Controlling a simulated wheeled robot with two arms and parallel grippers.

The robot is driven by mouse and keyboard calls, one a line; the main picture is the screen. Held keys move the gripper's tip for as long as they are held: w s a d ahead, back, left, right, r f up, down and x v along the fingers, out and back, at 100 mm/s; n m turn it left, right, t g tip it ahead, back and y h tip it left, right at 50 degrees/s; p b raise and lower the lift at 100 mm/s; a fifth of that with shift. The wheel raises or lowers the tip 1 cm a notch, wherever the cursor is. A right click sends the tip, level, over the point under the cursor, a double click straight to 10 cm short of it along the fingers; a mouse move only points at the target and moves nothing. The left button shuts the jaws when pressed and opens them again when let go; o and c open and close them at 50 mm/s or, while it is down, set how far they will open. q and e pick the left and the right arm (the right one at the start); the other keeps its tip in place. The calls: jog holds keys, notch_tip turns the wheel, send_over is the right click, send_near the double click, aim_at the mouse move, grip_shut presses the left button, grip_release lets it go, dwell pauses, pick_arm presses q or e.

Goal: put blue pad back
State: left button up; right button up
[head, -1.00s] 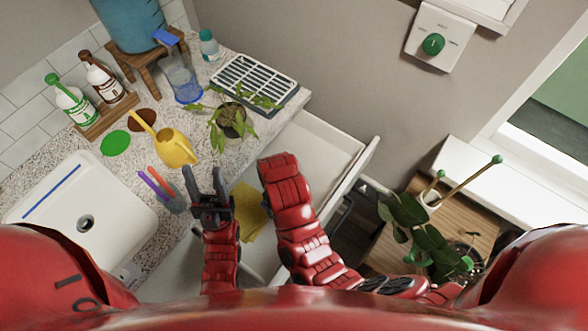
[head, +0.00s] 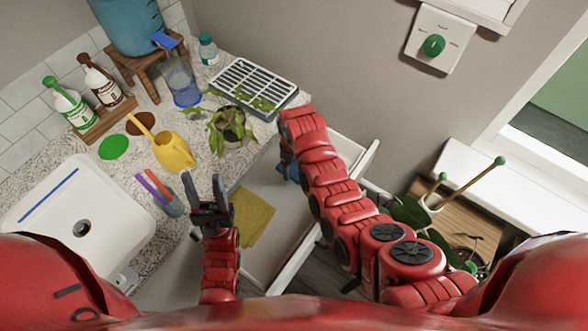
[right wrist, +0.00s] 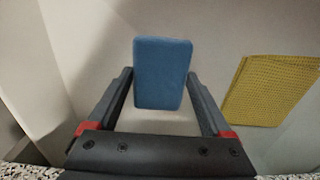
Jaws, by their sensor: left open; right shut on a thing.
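The blue pad (right wrist: 162,75) is a small rounded block. In the right wrist view it sits between the two fingers of my right gripper (right wrist: 160,76), which is shut on it. In the head view a bit of the blue pad (head: 292,173) shows beside my right forearm, over the open white drawer; my right gripper is mostly hidden there by the arm. My left gripper (head: 203,180) is open and empty, near the counter's front edge, left of the yellow cloth (head: 243,217).
The yellow cloth lies in the open drawer (head: 345,150) and also shows in the right wrist view (right wrist: 272,90). Leafy plants (head: 410,212) stand at the right.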

aim_at(294, 168)
jog(key=shift+w, duration=0.2)
jog(key=shift+s+d+f+p, duration=0.1)
jog(key=shift+s+f+p, duration=0.1)
jog(key=shift+f+p, duration=0.55)
jog(key=shift+w+f, duration=0.15)
jog(key=shift+f, duration=0.85)
jog(key=shift+f+b, duration=0.2)
jog(key=shift+b, duration=0.1)
jog(key=o, duration=1.1)
jog(key=shift+r, duration=0.1)
